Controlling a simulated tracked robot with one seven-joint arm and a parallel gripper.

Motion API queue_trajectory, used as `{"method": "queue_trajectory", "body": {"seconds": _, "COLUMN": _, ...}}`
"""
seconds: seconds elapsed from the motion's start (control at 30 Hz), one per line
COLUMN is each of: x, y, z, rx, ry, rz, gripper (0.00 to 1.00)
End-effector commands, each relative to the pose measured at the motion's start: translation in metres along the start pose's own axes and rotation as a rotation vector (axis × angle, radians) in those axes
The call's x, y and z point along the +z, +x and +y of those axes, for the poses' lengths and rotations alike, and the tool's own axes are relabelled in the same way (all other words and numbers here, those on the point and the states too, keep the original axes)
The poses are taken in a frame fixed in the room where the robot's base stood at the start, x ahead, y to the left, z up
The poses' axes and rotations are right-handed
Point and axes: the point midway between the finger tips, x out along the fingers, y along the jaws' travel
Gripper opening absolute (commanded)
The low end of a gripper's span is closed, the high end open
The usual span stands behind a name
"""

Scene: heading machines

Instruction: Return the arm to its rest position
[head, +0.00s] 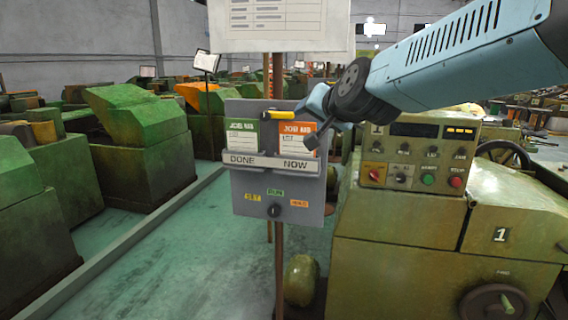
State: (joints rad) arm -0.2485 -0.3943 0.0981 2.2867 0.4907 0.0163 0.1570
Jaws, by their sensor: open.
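My light blue arm (455,62) reaches in from the upper right, raised and stretched toward the grey job board (253,206). My gripper (315,137) is at the arm's far end, in front of the board's upper right part, by the orange NOW card (297,139). It overlaps the card's right edge; I cannot tell whether it touches the card or the board. The gripper is open, with nothing visible in it, though its fingers are small and partly dark.
A green DONE card (242,138) and a yellow marker-like object (280,115) are on the board. Green machines (140,150) line the left; green floor (195,255) is open between.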

Motion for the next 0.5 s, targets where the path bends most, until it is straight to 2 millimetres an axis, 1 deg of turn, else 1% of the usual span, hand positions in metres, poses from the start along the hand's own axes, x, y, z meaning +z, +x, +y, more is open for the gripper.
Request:
{"method": "queue_trajectory", "body": {"seconds": 0.03, "x": 0.006, "y": -0.016, "z": 0.017, "rx": 0.031, "ry": -0.042, "rz": -0.041, "gripper": 0.55}}
{"method": "queue_trajectory", "body": {"seconds": 0.17, "x": 0.032, "y": -0.055, "z": 0.063, "rx": 0.127, "ry": -0.154, "rz": -0.180, "gripper": 0.55}}
{"method": "queue_trajectory", "body": {"seconds": 0.2, "x": 0.040, "y": -0.068, "z": 0.077, "rx": 0.159, "ry": -0.185, "rz": -0.224, "gripper": 0.55}}
{"method": "queue_trajectory", "body": {"seconds": 0.27, "x": 0.053, "y": -0.089, "z": 0.099, "rx": 0.210, "ry": -0.228, "rz": -0.292, "gripper": 0.55}}
{"method": "queue_trajectory", "body": {"seconds": 0.3, "x": 0.062, "y": -0.103, "z": 0.114, "rx": 0.245, "ry": -0.252, "rz": -0.336, "gripper": 0.55}}
{"method": "queue_trajectory", "body": {"seconds": 0.37, "x": 0.075, "y": -0.124, "z": 0.134, "rx": 0.296, "ry": -0.284, "rz": -0.401, "gripper": 0.55}}
{"method": "queue_trajectory", "body": {"seconds": 0.4, "x": 0.084, "y": -0.138, "z": 0.146, "rx": 0.328, "ry": -0.302, "rz": -0.442, "gripper": 0.55}}
{"method": "queue_trajectory", "body": {"seconds": 0.5, "x": 0.101, "y": -0.167, "z": 0.171, "rx": 0.397, "ry": -0.332, "rz": -0.529, "gripper": 0.55}}
